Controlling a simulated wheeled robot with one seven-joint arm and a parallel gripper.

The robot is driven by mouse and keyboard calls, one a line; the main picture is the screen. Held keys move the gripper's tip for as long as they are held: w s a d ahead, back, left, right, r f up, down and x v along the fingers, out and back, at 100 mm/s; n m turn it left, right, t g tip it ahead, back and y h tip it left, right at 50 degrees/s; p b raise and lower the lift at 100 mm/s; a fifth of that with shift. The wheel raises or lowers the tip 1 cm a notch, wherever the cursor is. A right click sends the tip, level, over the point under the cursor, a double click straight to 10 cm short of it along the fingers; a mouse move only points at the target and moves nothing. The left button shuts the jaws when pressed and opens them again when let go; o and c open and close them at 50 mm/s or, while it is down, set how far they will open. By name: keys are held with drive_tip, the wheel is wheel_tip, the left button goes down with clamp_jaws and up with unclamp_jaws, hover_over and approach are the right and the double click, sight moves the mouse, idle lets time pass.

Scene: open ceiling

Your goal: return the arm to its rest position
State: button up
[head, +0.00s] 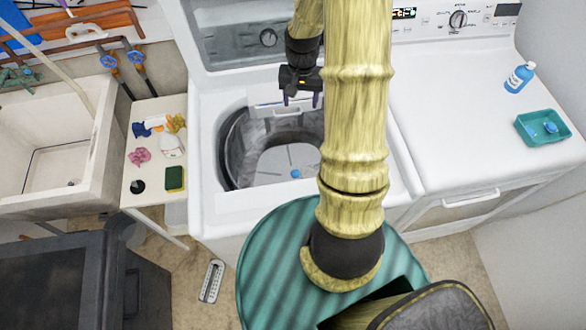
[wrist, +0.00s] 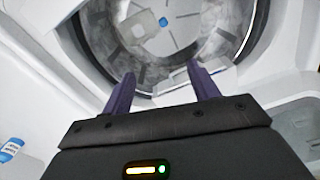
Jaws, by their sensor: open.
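My gripper (head: 302,100) hangs over the far part of the open tub of a top-loading washer (head: 215,205). In the wrist view its two purple fingers (wrist: 157,85) are spread apart with nothing between them. My arm, in a yellowish wood-like finish, rises through the middle of the head view and hides part of the tub and washer. A small blue object (head: 295,173) lies at the bottom of the drum (head: 240,150); it also shows in the wrist view (wrist: 163,22).
A white dryer (head: 450,120) stands to the right, bearing a blue bottle (head: 520,77) and a teal tray (head: 543,127). On the left are a sink (head: 45,150) and a small table (head: 145,190) with cleaning items. The raised washer lid (head: 235,40) stands behind the tub.

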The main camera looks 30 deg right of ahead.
drive_tip(key=shift+a+r, duration=0.1)
drive_tip(key=s+a+r+n+t+b, duration=0.2)
drive_tip(key=s+a+r+n, duration=0.4)
drive_tip(key=s+a, duration=0.6)
wheel_tip(320, 180, up, 2)
drive_tip(key=shift+a+t, duration=0.3)
drive_tip(key=shift+a, duration=0.2)
idle(1.6)
